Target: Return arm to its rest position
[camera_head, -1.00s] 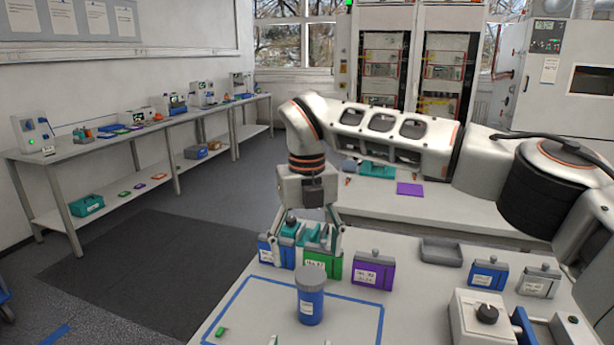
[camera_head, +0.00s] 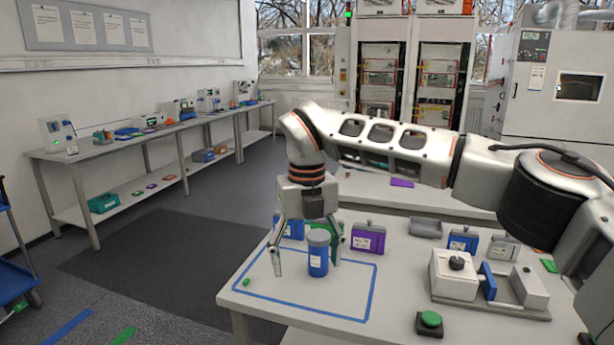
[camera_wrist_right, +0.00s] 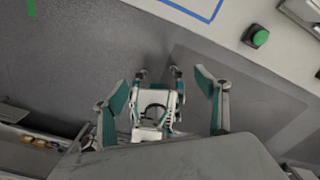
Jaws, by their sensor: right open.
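My right arm reaches in from the right in the head view, bent above the table. Its gripper (camera_head: 307,258) points down with its two fingers apart, and the blue jar with a grey lid (camera_head: 318,259) shows between them in the picture. In the right wrist view the right gripper (camera_wrist_right: 163,98) is open and empty, with floor beneath it near the table edge. Lower down between its fingers, a second gripper with teal pads, seemingly my left gripper (camera_wrist_right: 159,74), has its fingers apart. The left arm is not in the head view.
The table (camera_head: 262,299) has a blue outline on top. Open floor lies left; a blue cart (camera_head: 14,270) is at the far left.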

